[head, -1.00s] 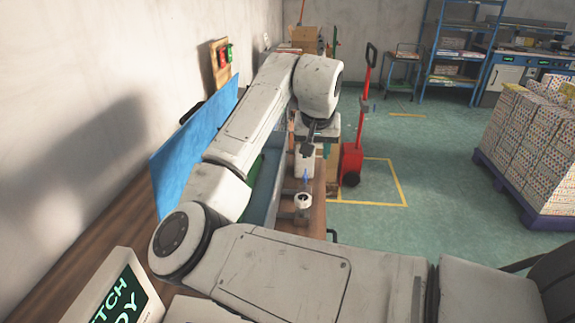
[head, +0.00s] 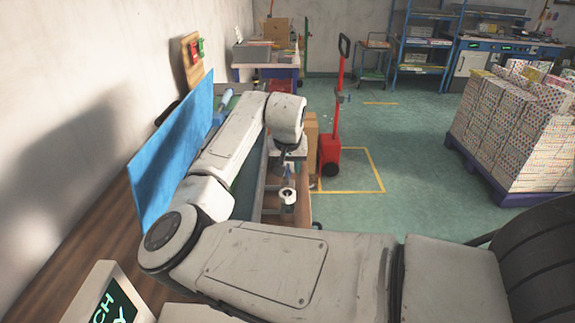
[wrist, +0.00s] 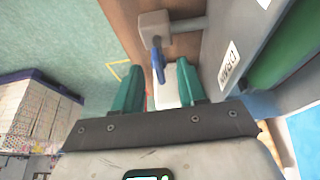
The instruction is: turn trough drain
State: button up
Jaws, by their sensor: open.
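The trough's grey wall bears a DRAIN label (wrist: 229,66) in the wrist view. A short grey pipe (wrist: 189,25) runs from this wall to a grey valve block (wrist: 154,22) with a blue lever (wrist: 158,57). My gripper (wrist: 157,74) is open, its two teal fingers spread. The lever's lower end appears between the fingertips; I cannot tell whether it touches either one. A white object (wrist: 168,92) shows behind the lever between the fingers. In the head view my arm hides much of the trough, and the lever is too small to make out clearly.
A blue panel (head: 172,155) stands by the wall left of my arm. A red pallet truck (head: 331,150) stands on the floor beyond the bench. Stacked cartons (head: 510,130) are on a pallet at right. The floor between is open.

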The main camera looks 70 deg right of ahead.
jog(key=shift+f, duration=0.1)
jog(key=shift+c, duration=0.4)
grip_shut()
